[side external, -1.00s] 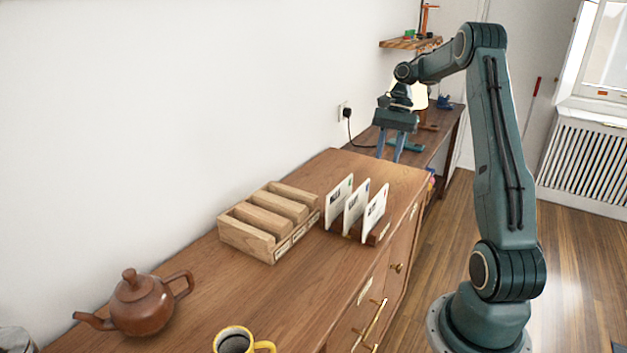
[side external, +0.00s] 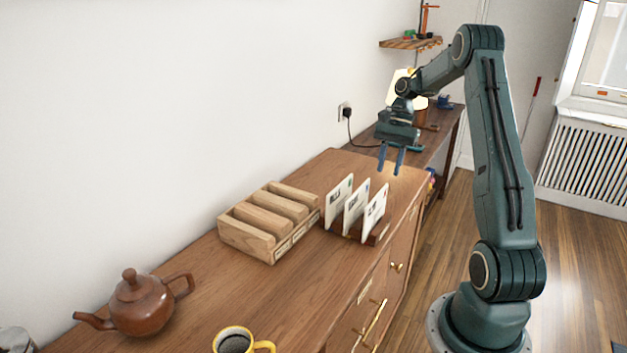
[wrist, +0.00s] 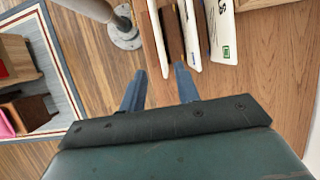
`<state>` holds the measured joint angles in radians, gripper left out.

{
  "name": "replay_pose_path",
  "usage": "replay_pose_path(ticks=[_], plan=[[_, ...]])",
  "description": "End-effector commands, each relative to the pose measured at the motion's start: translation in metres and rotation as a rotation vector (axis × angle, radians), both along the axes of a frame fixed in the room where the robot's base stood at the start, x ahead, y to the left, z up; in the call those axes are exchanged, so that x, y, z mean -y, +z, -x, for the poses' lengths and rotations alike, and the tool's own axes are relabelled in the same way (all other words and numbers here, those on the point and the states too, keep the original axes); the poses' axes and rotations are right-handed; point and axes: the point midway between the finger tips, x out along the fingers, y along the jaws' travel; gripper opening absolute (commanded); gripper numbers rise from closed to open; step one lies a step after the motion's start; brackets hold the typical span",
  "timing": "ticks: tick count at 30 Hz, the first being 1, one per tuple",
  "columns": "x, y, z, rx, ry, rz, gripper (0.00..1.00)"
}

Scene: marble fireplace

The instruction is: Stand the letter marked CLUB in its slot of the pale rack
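Three white letters stand upright in a dark wooden holder (side external: 378,238) in the side view: a left one (side external: 339,202), a middle one (side external: 356,210) and a right one (side external: 375,212). Their printed names are too small to read surely, so I cannot tell which is marked CLUB. The pale rack (side external: 245,240) stands left of them, its slots empty, with small labels along its front. My gripper (side external: 390,172) is open and empty, pointing down above and behind the right letter. In the wrist view my gripper (wrist: 161,72) shows parted fingers close to the letters' edges.
A brown teapot (side external: 142,302) and a yellow mug (side external: 235,342) stand on the cabinet top (side external: 205,275) at the front left. The white wall (side external: 170,110) runs behind. The cabinet top is bare behind the letters.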

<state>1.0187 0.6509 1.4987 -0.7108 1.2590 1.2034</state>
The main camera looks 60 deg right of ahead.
Motion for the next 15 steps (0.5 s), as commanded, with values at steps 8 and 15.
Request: replay_pose_path(ticks=[8, 15], plan=[[-0.014, -0.03, 0.0, -0.002, 0.001, -0.003, 0.32], [-0.021, -0.05, 0.0, 0.0, 0.0, -0.001, 0.32]])
